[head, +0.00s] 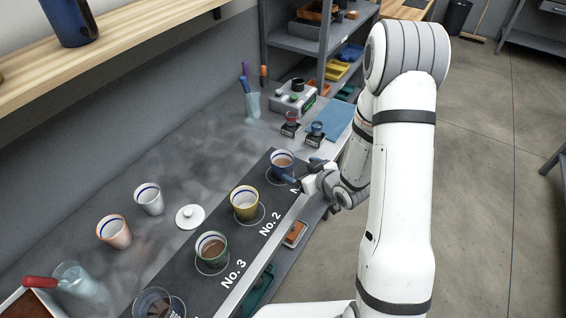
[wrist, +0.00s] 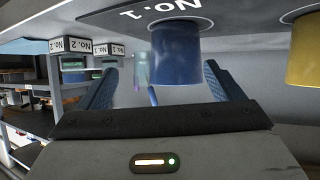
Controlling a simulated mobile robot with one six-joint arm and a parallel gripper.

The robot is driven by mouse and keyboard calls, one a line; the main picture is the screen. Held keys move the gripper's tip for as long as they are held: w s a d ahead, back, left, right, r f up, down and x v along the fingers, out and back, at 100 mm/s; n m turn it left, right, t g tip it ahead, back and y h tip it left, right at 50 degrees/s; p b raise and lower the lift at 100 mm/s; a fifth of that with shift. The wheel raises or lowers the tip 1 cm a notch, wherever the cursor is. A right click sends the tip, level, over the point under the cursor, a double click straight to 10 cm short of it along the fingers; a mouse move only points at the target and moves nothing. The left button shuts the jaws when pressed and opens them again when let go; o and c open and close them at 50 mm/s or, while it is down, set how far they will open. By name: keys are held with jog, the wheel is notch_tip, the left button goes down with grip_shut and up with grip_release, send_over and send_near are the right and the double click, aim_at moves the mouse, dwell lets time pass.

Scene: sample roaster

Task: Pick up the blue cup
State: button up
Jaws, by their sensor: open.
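The blue cup (head: 282,162) stands upright on the No. 1 spot of the dark mat, with brown contents inside. My gripper (head: 302,172) is open beside it on the right, low at the mat's edge, its blue fingers pointing toward the cup. In the wrist view the scene appears upside down. There the blue cup (wrist: 176,58) shows ahead between the two spread blue fingers. I cannot tell how far the fingertips reach along its sides.
A yellow cup (head: 245,201) stands close by at No. 2, and a green-rimmed cup (head: 211,250) at No. 3. A white lid (head: 190,216) lies behind the mat. Small label stands (head: 316,133), a blue cloth (head: 331,121) and a grey device (head: 293,97) are beyond the blue cup.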

aim_at(277, 164)
jog(key=shift+s+a+f+t+y, duration=0.25)
jog(key=shift+a+f+t+y, duration=0.05)
jog(key=shift+a+y, duration=0.25)
jog(key=shift+w+a+f, duration=0.1)
jog(key=shift+a, duration=0.15)
jog(key=p+x, duration=0.2)
jog(key=x, duration=0.5)
jog(key=shift+a+f+p, duration=0.15)
jog(key=shift+p, duration=0.25)
jog(key=shift+c, duration=0.4)
jog(key=c, duration=1.2)
